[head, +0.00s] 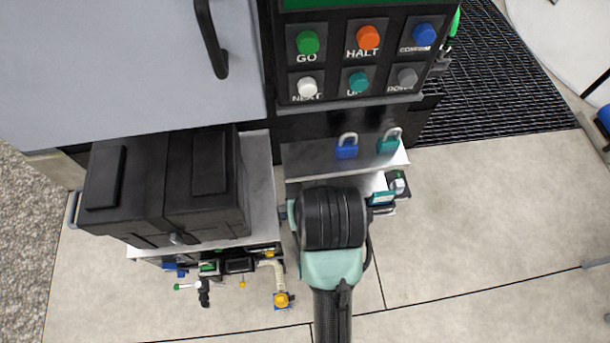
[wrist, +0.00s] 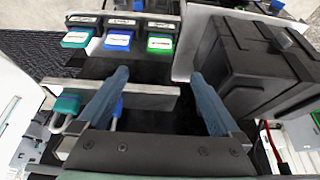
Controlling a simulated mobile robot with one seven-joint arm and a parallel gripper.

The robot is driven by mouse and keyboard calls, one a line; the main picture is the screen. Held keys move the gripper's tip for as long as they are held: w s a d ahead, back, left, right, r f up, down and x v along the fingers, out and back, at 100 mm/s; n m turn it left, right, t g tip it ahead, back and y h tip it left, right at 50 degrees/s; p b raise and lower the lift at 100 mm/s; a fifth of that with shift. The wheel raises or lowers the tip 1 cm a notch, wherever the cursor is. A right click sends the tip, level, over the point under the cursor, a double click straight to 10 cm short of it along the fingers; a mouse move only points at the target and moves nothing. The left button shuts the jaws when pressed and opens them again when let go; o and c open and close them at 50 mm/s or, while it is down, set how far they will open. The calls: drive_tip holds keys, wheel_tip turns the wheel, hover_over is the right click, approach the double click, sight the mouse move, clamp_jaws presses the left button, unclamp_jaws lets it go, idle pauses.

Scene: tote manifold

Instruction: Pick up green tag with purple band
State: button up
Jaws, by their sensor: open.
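A green tag (wrist: 160,43) with a white label hangs at the right of a row of three tags in the wrist view; I cannot make out a purple band on it. A blue tag (wrist: 118,41) and a teal tag (wrist: 77,40) are to its left. My gripper (wrist: 160,76) is open and empty, its fingers pointing toward the row, with the green tag beyond the gap and apart from them. In the head view my wrist hides the fingers and most of the tags; one teal tag (head: 382,198) shows beside it.
A metal shelf (head: 308,160) carries a blue padlock (head: 347,149) and a teal padlock (head: 388,145). A black case (head: 165,190) stands on a ledge at left. A button panel (head: 355,65) is above. Pipes and valves (head: 235,266) sit below the case.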

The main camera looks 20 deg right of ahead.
drive_tip(key=p+x, duration=0.2)
drive_tip(key=x, duration=1)
drive_tip(key=shift+f, duration=0.35)
drive_tip(key=shift+c, duration=0.3)
drive_tip(key=c, duration=1.4)
drive_tip(key=shift+o, duration=0.2)
drive_tip(key=shift+r, duration=0.1)
